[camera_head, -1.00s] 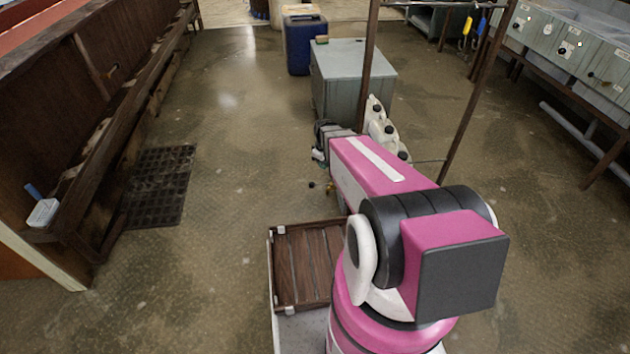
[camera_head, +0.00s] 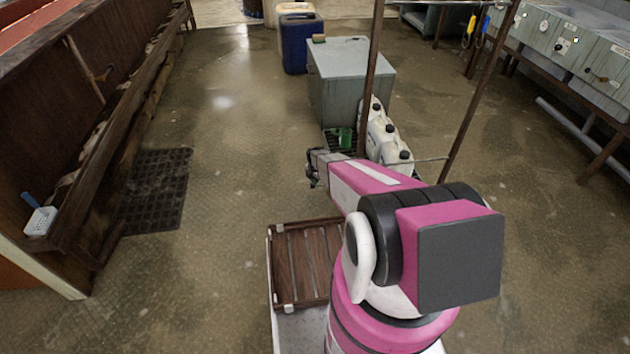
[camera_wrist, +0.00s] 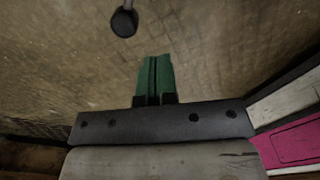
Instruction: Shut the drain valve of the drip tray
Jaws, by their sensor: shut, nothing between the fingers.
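My gripper (camera_wrist: 155,78) shows two green fingers pressed together in the wrist view, with nothing between them. A dark rounded knob on a thin stem (camera_wrist: 124,22) is just ahead and slightly left of the fingertips, apart from them in the picture. It looks like the end of the valve's lever, but the valve body is out of that view. In the head view my gripper (camera_head: 313,178) is low, left of the rack with the white jugs (camera_head: 377,135). A dark gridded tray (camera_head: 331,146) shows partly at the rack's foot; my arm hides its near part and the valve.
A green container (camera_head: 345,138) stands by the jugs. A grey cabinet (camera_head: 350,85) is behind them. Thin brown rack posts (camera_head: 371,75) rise close to my arm. Open wet floor (camera_head: 235,160) lies left, with a dark floor mat (camera_head: 158,190).

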